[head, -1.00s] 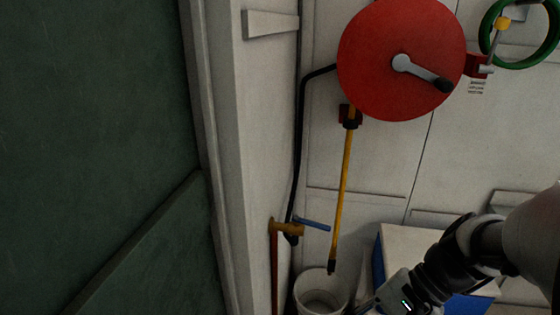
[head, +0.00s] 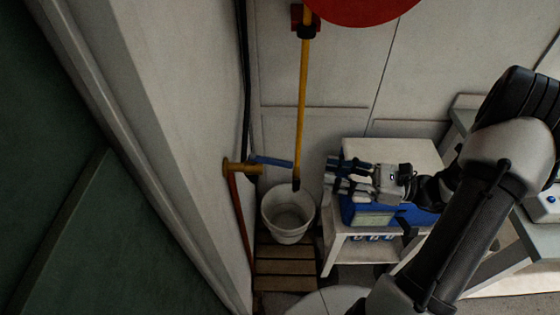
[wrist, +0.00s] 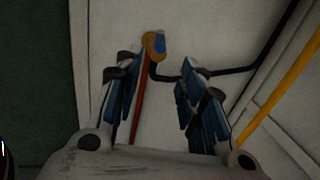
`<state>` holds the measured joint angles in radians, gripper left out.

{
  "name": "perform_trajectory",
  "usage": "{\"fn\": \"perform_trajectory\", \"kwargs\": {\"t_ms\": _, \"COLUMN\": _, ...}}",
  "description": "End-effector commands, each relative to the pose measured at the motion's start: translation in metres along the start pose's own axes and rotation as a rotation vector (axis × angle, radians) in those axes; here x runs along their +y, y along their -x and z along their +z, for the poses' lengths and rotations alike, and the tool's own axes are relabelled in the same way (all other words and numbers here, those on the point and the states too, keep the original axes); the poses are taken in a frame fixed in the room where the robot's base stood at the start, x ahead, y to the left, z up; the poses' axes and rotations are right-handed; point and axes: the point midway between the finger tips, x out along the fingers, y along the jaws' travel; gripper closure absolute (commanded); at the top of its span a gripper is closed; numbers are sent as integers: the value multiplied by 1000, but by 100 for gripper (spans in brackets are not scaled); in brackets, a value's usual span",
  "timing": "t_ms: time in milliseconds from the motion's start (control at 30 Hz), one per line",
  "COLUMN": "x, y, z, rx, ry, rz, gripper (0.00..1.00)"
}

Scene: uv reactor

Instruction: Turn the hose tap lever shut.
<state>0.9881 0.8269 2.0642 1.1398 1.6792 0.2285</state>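The hose tap (head: 240,168) is a brass-coloured body on the white wall, with a red pipe below it and a black hose above. Its blue lever (head: 273,161) sticks out to the right, roughly level, in the head view. In the wrist view the tap (wrist: 149,47) is just beyond the fingertips, and the lever (wrist: 160,42) shows as a short blue end. My gripper (head: 333,175) is to the right of the lever, apart from it and pointing left. In the wrist view its blue-padded fingers (wrist: 157,82) are spread, with nothing between them.
A white bucket (head: 289,222) stands on wooden slats (head: 283,268) below the lever. A yellow lance (head: 303,110) hangs just behind the lever's end, under a red reel (head: 362,8). A blue and white box (head: 412,155) stands close behind my gripper. A dark green panel (head: 80,240) is at left.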

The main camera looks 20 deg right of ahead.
Motion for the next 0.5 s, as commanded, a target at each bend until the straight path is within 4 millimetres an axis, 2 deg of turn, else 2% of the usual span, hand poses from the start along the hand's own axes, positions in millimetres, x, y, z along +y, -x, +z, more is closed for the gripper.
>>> {"fn": "perform_trajectory", "kwargs": {"t_ms": 33, "x": 1, "y": -13, "z": -2, "rx": 0, "ry": 0, "rz": 6, "gripper": 63}}
{"fn": "perform_trajectory", "kwargs": {"t_ms": 300, "x": 2, "y": -73, "z": -2, "rx": 2, "ry": 2, "rz": 8, "gripper": 63}}
{"fn": "perform_trajectory", "kwargs": {"t_ms": 500, "x": 2, "y": -111, "z": -2, "rx": 2, "ry": 2, "rz": 6, "gripper": 63}}
